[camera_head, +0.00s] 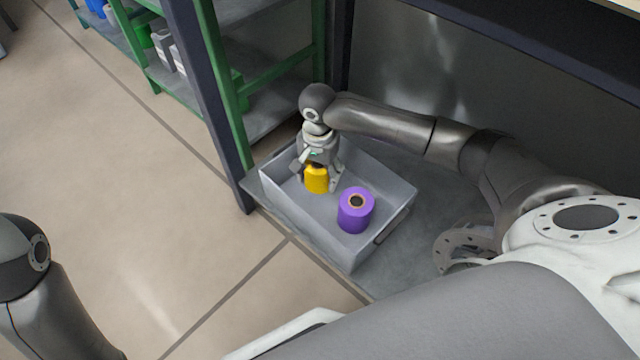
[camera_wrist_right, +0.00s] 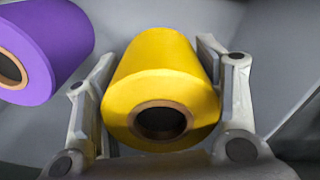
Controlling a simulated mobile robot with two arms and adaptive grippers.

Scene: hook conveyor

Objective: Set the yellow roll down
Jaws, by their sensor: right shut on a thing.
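The yellow roll (camera_head: 316,180) is inside the grey tray (camera_head: 281,203), near its back left part. It also shows large in the right wrist view (camera_wrist_right: 160,85), between the two fingers. My right gripper (camera_head: 317,178) is shut on the yellow roll from above. I cannot tell whether the roll's underside touches the tray floor. A purple roll (camera_head: 355,212) stands upright in the same tray, to the right and nearer; it shows at the upper left of the right wrist view (camera_wrist_right: 45,45). My left gripper is out of view; only part of that arm shows at the lower left.
The tray rests on a grey shelf surface (camera_head: 432,205) with a dark post (camera_head: 212,105) at its left. Green shelving (camera_head: 270,72) with small items stands behind. Open floor (camera_head: 120,170) lies to the left.

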